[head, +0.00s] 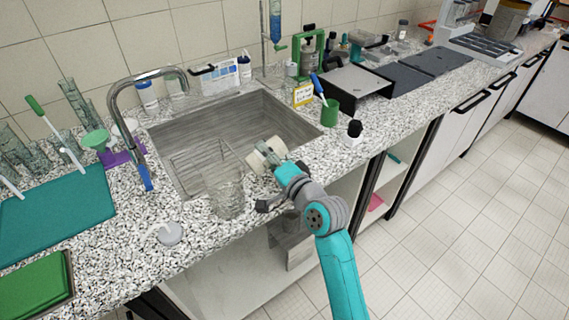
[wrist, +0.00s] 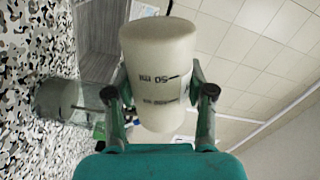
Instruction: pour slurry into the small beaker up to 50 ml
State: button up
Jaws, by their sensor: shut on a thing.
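My gripper (head: 275,175) is shut on a cream-coloured cylindrical vessel (head: 264,153) and holds it over the front edge of the sink. In the wrist view this vessel (wrist: 158,55) sits between both fingers, with a "50 ml" mark and lines on its side. It looks tilted in the head view. Whether the cream colour is its wall or slurry inside, I cannot tell. A larger clear glass beaker (head: 226,192) stands on the counter by the sink's front edge, left of my gripper. It also shows in the wrist view (wrist: 58,97), left of the held vessel.
The steel sink (head: 265,110) with a wire rack lies behind my gripper, the tap (head: 143,80) at its left. A green cup with a brush (head: 329,114) and a small dark-capped bottle (head: 354,132) stand to the right. A grey round item (head: 170,234) lies front left.

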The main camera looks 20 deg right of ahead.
jog(key=r+n, duration=0.1)
jog(key=n, duration=0.2)
jog(key=shift+r, duration=0.2)
jog(key=shift+f+n, duration=0.25)
jog(key=shift+n, duration=0.45)
